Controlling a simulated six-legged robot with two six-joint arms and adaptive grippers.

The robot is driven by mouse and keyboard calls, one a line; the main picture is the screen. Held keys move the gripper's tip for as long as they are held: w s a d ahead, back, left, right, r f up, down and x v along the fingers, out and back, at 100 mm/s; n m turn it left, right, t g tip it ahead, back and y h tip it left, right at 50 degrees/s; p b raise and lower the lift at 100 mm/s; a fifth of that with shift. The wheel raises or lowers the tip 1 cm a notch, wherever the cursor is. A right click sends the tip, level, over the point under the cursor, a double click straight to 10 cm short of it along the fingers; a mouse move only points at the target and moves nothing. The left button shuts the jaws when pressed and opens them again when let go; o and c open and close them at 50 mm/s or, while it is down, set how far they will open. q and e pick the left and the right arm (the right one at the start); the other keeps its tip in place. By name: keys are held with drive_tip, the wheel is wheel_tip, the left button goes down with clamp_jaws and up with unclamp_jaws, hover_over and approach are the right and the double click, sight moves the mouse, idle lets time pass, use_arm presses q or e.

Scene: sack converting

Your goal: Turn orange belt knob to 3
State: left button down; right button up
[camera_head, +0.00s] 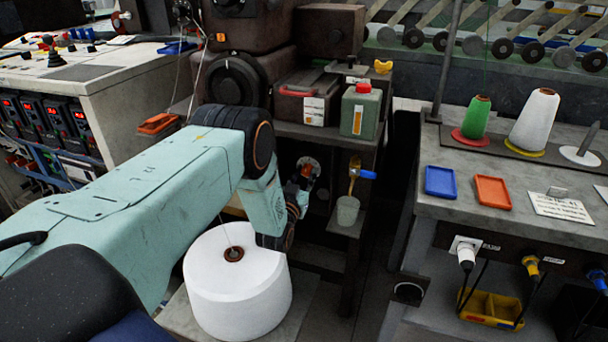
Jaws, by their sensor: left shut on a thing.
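My left arm reaches in from the left, and its gripper (301,186) points away from me below the shelf of the dark machine. The gripper is shut on a small orange knob (306,171), of which only a little shows. A round pale dial plate (314,161) sits behind the knob. Its numbers are too small and too covered to read, so I cannot tell the knob's setting. My right gripper is not in view.
A large white spool (237,300) stands just below my left wrist. A pale cup (347,211) sits right of the gripper. A grey bench (450,212) with trays and cones stands at right.

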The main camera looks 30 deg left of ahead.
use_arm(q)
drive_tip(key=shift+m, duration=0.7)
drive_tip(key=c, duration=1)
unclamp_jaws()
drive_tip(key=shift+c, duration=0.2)
drive_tip(key=v, duration=1.2)
drive_tip(key=shift+a, duration=0.1)
